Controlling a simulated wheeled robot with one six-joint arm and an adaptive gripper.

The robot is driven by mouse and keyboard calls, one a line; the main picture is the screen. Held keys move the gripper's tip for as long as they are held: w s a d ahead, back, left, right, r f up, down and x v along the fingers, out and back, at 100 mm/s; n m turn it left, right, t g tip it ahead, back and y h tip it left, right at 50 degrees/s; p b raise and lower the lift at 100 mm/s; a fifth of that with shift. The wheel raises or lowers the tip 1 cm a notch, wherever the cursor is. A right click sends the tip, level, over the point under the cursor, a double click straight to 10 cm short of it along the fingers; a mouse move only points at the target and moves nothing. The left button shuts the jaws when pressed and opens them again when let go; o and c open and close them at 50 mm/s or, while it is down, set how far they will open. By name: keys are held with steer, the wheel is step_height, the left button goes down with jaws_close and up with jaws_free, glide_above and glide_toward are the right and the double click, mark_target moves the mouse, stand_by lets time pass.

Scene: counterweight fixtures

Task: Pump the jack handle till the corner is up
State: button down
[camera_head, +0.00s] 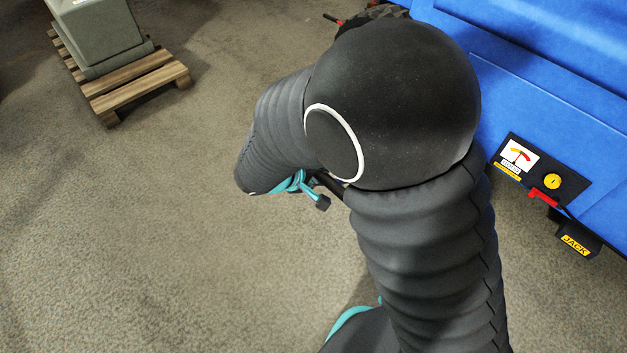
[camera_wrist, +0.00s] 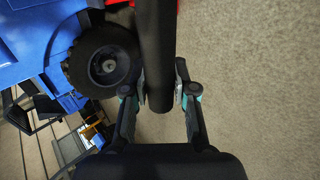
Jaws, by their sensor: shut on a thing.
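The jack handle (camera_wrist: 156,45) is a thick black bar running down from the top of the wrist view. My gripper (camera_wrist: 159,92) has one finger on each side of it and is shut on it near its lower end. In the head view my gripper (camera_head: 308,187) shows only in part, behind my arm, and its grip is hidden there. A bit of red (camera_wrist: 117,2) shows at the top of the wrist view, beside the handle. The blue vehicle body (camera_head: 560,70) is at the right of the head view. A black bracket marked JACK (camera_head: 575,241) sticks out at its lower edge.
A black wheel (camera_wrist: 106,62) is close to the handle on the left. A panel with a gauge (camera_head: 518,157) and a yellow dial (camera_head: 552,181) is on the blue side. A wooden pallet (camera_head: 140,84) carries a grey block (camera_head: 100,30).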

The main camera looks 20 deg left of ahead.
steer(key=w+d+r+g+y+p, duration=0.1)
steer(key=w+d+r+g+p, duration=0.3)
steer(key=w+r+p, duration=0.5)
step_height(320, 180, up, 3)
steer(key=shift+w+d+f+p, duration=0.1)
steer(key=shift+w+d+p, duration=0.3)
steer(key=shift+w, duration=0.5)
steer(key=s+a+f+t+b, duration=0.2)
steer(key=s+f+b, duration=0.5)
steer(key=b, duration=0.8)
steer(key=shift+s+a+f+t+h, duration=0.3)
steer(key=shift+s+a, duration=0.1)
steer(key=shift+a, duration=0.25)
